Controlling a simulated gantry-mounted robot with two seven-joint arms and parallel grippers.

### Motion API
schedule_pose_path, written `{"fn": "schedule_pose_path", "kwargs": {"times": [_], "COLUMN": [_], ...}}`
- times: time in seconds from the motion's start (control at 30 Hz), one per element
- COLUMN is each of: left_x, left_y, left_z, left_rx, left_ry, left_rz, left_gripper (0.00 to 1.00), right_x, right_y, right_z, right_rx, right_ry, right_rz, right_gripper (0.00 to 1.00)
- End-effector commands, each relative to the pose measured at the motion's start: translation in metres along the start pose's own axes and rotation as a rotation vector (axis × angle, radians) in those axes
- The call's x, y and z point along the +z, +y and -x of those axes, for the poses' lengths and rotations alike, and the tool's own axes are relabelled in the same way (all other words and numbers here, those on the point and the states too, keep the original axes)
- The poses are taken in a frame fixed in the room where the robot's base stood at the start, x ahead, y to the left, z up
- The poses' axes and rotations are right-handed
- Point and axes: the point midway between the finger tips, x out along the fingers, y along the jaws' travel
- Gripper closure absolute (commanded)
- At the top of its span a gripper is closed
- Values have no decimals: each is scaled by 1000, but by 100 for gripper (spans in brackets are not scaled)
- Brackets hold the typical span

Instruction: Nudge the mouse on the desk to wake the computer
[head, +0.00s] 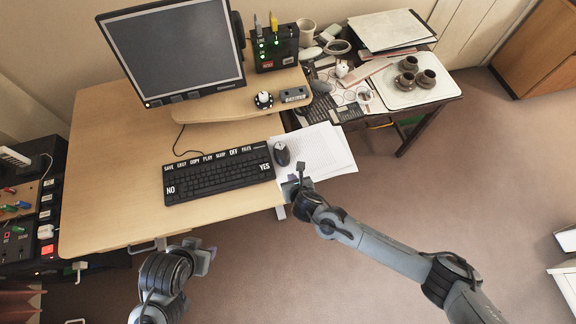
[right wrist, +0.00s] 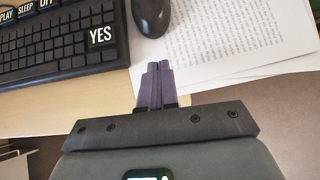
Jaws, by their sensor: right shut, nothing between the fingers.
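The dark mouse (head: 281,154) lies on white printed paper (head: 318,150) at the right end of the keyboard (head: 218,175). It also shows at the top of the right wrist view (right wrist: 151,16). My right gripper (head: 299,172) is shut and empty, just in front of the mouse, with a small gap between fingertips and mouse in the right wrist view (right wrist: 155,72). The computer monitor (head: 172,48) has a dark grey screen. My left gripper (head: 200,258) is low at the desk's front edge; whether its fingers are open is unclear.
The wooden desk (head: 112,150) is clear left of the keyboard. A raised shelf (head: 222,104) holds a knob and a small box. A side table at the right bears a tray (head: 395,95) with brown cups. A control panel (head: 22,215) stands at the left.

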Motion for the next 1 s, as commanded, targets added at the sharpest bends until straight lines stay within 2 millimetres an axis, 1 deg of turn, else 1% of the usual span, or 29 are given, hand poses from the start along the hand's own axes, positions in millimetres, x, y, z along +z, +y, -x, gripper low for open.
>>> {"fn": "schedule_pose_path", "kwargs": {"times": [0.03, 0.13, 0.2, 0.4, 0.6, 1.0], "left_x": [0, 1, 0, 0, -1, -1], "left_y": [0, -1, -1, -1, 0, 2], "left_z": [-1, -2, 0, 1, 1, 0], "left_rx": [-2, -3, -4, -3, 0, 7], "left_ry": [0, 0, 0, 0, 0, 1], "left_rz": [-2, -3, -4, -3, 1, 8], "left_gripper": [57, 57, 57, 57, 57, 57], "right_x": [0, 0, 10, 23, 29, 30], "right_y": [0, 0, 0, 0, 0, 0], "right_z": [-9, -23, -29, -44, -50, -52], "right_rx": [-1, -1, 0, 0, 1, 0], "right_ry": [0, 0, -4, -2, -1, -2], "right_rz": [-1, 0, -2, -1, 0, 0], "right_gripper": [100, 100, 100, 100, 100, 100]}}
